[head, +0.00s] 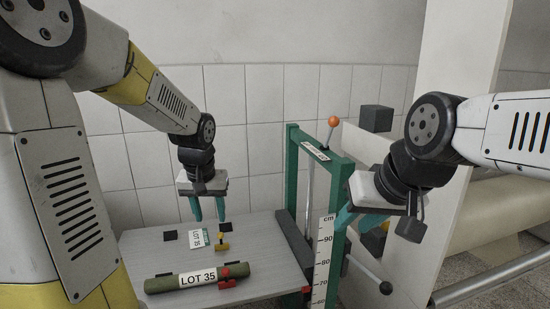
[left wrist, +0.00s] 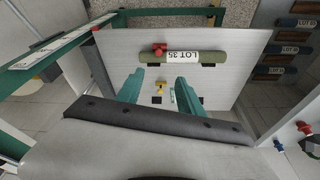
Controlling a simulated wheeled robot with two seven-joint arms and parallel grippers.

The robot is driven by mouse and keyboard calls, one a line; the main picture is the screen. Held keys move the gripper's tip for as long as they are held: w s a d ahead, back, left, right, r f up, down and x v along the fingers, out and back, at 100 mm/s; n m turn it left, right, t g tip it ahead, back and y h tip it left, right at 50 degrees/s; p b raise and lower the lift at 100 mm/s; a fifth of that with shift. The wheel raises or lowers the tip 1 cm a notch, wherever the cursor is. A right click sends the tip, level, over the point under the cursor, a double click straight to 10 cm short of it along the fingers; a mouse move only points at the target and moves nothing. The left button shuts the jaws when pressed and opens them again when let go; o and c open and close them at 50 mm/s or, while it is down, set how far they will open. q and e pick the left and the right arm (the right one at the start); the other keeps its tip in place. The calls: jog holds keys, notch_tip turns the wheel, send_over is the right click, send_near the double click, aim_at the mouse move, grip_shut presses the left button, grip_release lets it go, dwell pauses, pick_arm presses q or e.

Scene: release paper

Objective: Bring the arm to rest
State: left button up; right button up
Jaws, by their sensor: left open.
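My left gripper (head: 208,212) hangs fingers-down above the grey table, open and empty, with a clear gap between its teal fingers. The fingers also show apart in the left wrist view (left wrist: 158,92). My right gripper (head: 347,220) is at the right beside the green frame, its teal fingers pointing left. Whether its jaws are open is unclear. A dark green roll (head: 168,282) labelled LOT 35 lies on the table with red parts at its right end. A small yellow piece (head: 222,247) lies below the left fingers, beside a white LOT 35 tag (head: 198,239).
The grey table (head: 262,247) has free room right of the yellow piece. A green frame (head: 290,175) with an orange-knobbed lever (head: 333,121) and a white centimetre scale (head: 324,255) stands at its right edge. Several labelled rolls (left wrist: 292,48) show in the left wrist view.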

pick_arm(q)
jog(key=s+d+r+t+h, duration=0.1)
jog(key=s+r, duration=0.3)
jog(key=s, duration=0.4)
jog(key=s+d+r+t+h, duration=0.1)
jog(key=s+d+r+t, duration=0.1)
jog(key=s+r, duration=0.3)
jog(key=s, duration=0.4)
jog(key=shift+r+m, duration=0.25)
jog(key=shift+m, duration=0.15)
